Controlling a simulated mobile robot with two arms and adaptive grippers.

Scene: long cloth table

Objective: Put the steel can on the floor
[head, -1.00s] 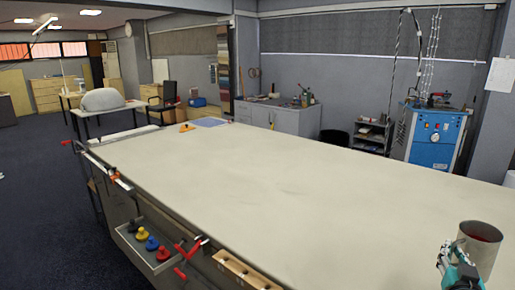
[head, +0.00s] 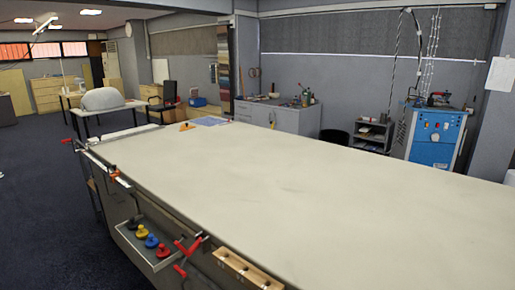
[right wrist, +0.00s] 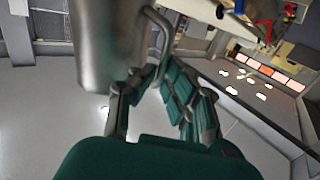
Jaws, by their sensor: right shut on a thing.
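The steel can (right wrist: 105,45), a grey metal cylinder with a curved wire-like handle at its side, fills the upper left of the right wrist view. My right gripper (right wrist: 158,82) has its green fingers shut on it at the handle side. The can's far end is cut off by the picture's edge. Neither the can nor my right gripper shows in the head view now. My left gripper is in no view. The dark blue floor (head: 50,190) shows along the left of the long table.
The long cloth table (head: 290,185) has a wide bare top. A tray with coloured knobs (head: 148,243), red clamps (head: 190,246) and a wooden block (head: 246,270) sit along its near-left edge. Open floor lies to the left.

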